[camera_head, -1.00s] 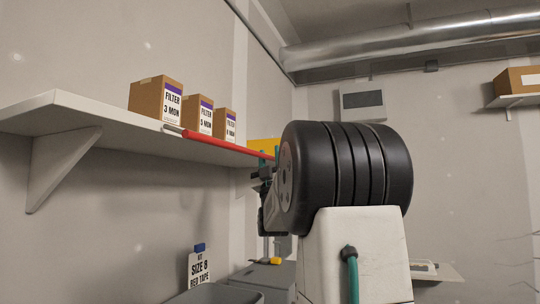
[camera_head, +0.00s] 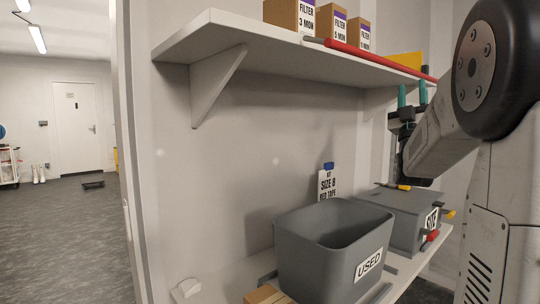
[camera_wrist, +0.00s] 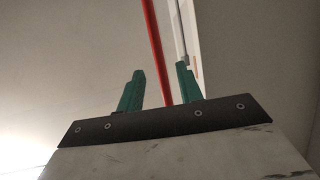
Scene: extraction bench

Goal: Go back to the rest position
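My gripper (camera_head: 412,85) points upward below the shelf front, towards its far end. Its two teal fingers stand apart in the head view. In the wrist view the gripper (camera_wrist: 159,68) is open, with a gap between the fingers. A red rod (camera_head: 375,57) lies along the front of the shelf, above the fingertips in the head view. In the wrist view the red rod (camera_wrist: 155,40) shows through the gap, apparently beyond the fingers. I see nothing held. My arm is bent, with its large dark joint at the right edge.
The white shelf (camera_head: 205,45) carries several filter boxes (camera_head: 332,25) and a yellow item (camera_head: 407,60). Open floor (camera_head: 60,230) lies left, past the wall edge.

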